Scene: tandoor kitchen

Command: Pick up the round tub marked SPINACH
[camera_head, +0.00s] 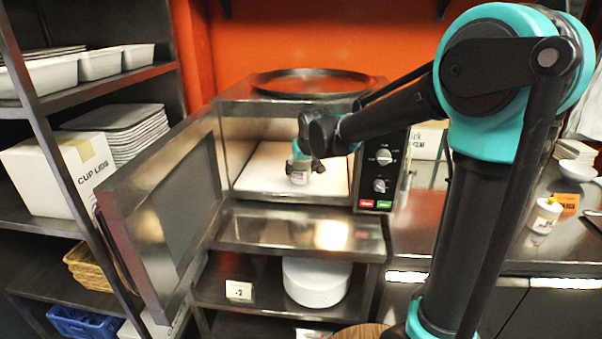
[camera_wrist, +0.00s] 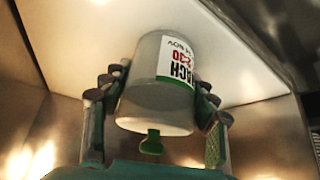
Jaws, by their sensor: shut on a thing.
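A small round whitish tub (camera_head: 299,172) is inside the open metal oven, just above or on its pale floor (camera_head: 258,180); I cannot tell which. My gripper (camera_head: 306,162) is shut on it. In the wrist view, the tub (camera_wrist: 150,102) sits between the two fingers of my gripper (camera_wrist: 158,112), which grip its sides. The word SPINACH is not readable on the visible part.
The oven door (camera_head: 160,200) stands open on the left. The control panel (camera_head: 382,170) is close on the right of the opening. A dark round tray (camera_head: 312,83) lies on top. A bare metal shelf (camera_head: 290,232) is below the opening.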

